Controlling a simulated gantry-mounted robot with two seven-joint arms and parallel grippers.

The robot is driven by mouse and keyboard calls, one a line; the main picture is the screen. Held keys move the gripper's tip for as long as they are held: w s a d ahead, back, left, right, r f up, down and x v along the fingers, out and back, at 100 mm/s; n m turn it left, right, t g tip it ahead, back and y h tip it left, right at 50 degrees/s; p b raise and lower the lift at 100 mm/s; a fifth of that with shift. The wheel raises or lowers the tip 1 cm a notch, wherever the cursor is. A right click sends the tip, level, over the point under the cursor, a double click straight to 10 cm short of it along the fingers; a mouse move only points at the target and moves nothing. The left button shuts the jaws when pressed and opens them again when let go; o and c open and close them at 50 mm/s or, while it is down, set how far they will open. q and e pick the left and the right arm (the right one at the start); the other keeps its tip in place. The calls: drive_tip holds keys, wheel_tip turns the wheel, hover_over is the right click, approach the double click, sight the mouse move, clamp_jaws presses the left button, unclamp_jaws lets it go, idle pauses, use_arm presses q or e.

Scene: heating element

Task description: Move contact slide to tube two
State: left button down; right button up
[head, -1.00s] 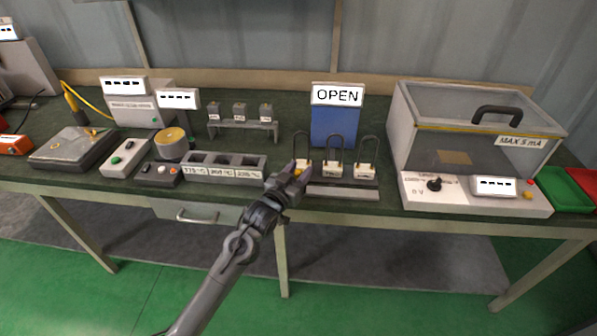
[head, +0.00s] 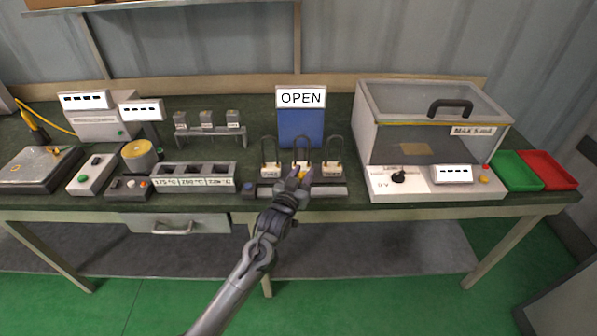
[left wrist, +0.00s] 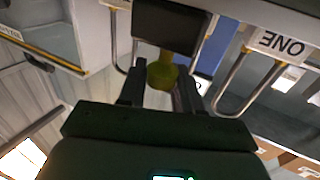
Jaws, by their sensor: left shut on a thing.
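Three upright looped heating tubes stand in a row on small white labelled bases: a left one (head: 269,149), a middle one (head: 302,145) and a right one (head: 333,149). My left gripper (head: 301,175) is in front of the middle tube's base, shut on the yellow knob (head: 302,172) of the contact slide. In the left wrist view the yellow knob (left wrist: 162,73) sits between my fingers (left wrist: 160,90), with the slide's dark block (left wrist: 170,28) beyond it. A label reading ONE (left wrist: 280,42) is upside down at the right there, beside a tube loop. My right gripper is not in view.
The grey rail (head: 325,191) runs along the front of the tubes. A blue panel (head: 300,128) with an OPEN sign stands behind. A clear-lidded box (head: 430,120) stands to the right, a slotted block (head: 192,182) to the left. The floor side is free.

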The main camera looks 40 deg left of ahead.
use_arm(q)
drive_tip(key=shift+w+d, duration=0.1)
drive_tip(key=shift+d, duration=0.05)
drive_tip(key=shift+f, duration=0.1)
drive_tip(key=c, duration=0.8)
unclamp_jaws()
drive_tip(key=shift+c, duration=0.2)
drive_tip(key=shift+s, duration=0.2)
